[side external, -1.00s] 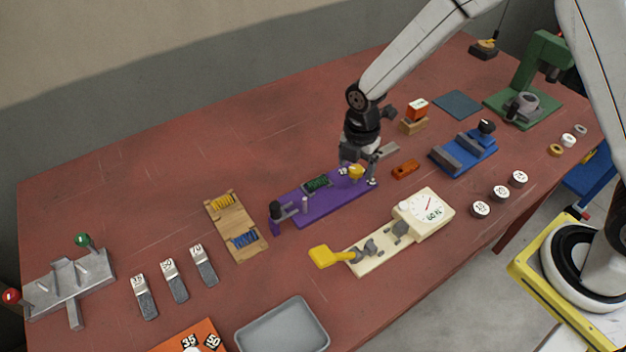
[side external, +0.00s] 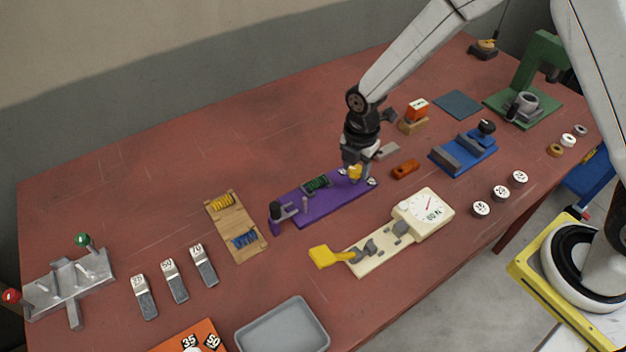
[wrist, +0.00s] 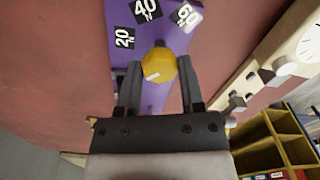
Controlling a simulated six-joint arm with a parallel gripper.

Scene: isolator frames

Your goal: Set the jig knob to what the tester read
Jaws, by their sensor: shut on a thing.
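The purple jig (side external: 318,207) lies mid-table, and its yellow knob (wrist: 158,65) is at its right end. My gripper (wrist: 160,72) is shut on the knob, one finger on each side, pointing down. In the wrist view a short white mark shows on the knob's lower left part; labels 20 (wrist: 124,38), 40 (wrist: 146,10) and 60 (wrist: 187,16) lie beyond it on the purple plate. In the side view my gripper partly hides the knob (side external: 355,173). The cream tester (side external: 380,250) has a dial (side external: 427,205) with a red needle and green characters that look like 60 N.
A yellow paddle (side external: 325,257) sticks out of the tester's left end.

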